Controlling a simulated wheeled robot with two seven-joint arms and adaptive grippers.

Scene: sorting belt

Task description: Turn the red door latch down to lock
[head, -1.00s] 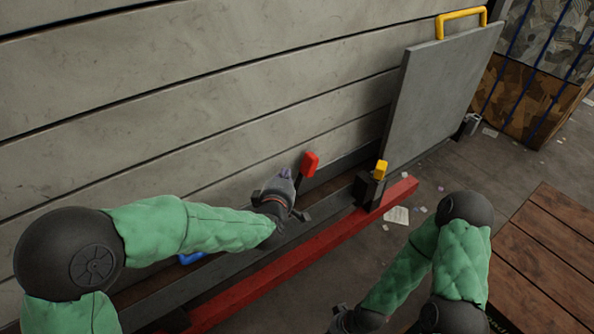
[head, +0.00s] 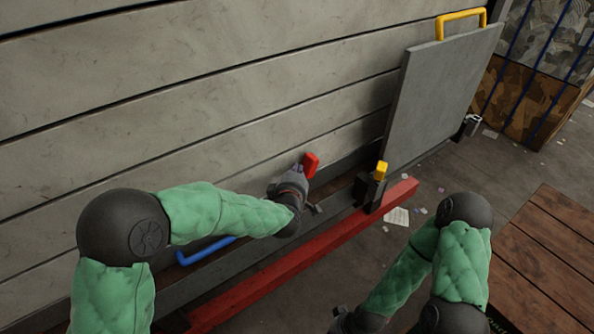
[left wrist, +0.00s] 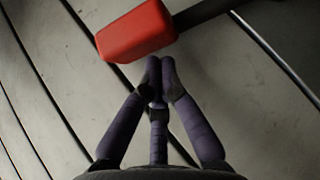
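The red latch handle (head: 311,164) stands out from the grey panel wall, right at the fingers of my left gripper (head: 299,171) in the head view. In the left wrist view the red latch handle (left wrist: 137,32) sits on a dark lever (left wrist: 210,10) that runs to the upper right. There my left gripper's fingers (left wrist: 159,66) are drawn together with tips meeting, just below the red handle, with nothing between them. I cannot tell whether they touch the handle. My right gripper (head: 350,322) is only partly in view at the bottom edge, and its fingers are not clear.
A yellow-topped post (head: 380,171) and a red beam (head: 300,262) lie right of and below my left gripper. A grey door panel (head: 440,95) with a yellow handle (head: 462,18) stands at the back right. A blue handle (head: 207,250) is low on the left. A wooden pallet (head: 545,255) is at right.

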